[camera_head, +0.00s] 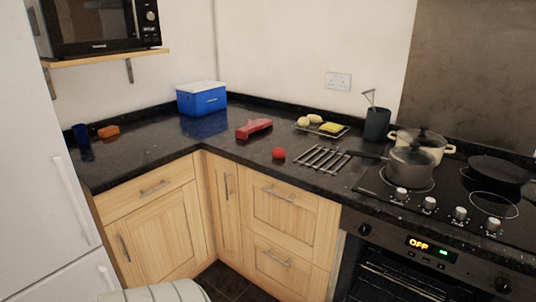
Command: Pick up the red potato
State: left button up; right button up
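A small, round, bright red object (278,154), which looks like the red potato, rests on the black granite counter (225,148) near its front edge. It sits just left of a metal rack of parallel bars (322,158). A flat red object (254,128) lies behind it and a little to the left. Neither of my grippers shows in this view.
A blue box with a white lid (202,98) stands in the corner. A tray (322,128) holds yellowish items. Pots (411,166) stand on the hob to the right. An orange-brown object (108,132) lies far left. A fridge (45,170) bounds the left side.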

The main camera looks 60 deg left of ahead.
aim_at(279, 152)
jog(key=u, duration=1.8)
jog(key=i+j+z, duration=0.15)
jog(key=z, duration=0.3)
jog(key=i+j+z, duration=0.15)
jog(key=z, duration=0.25)
jog(key=j+z, duration=0.3)
jog(key=z, duration=0.15)
jog(key=i+j, duration=0.05)
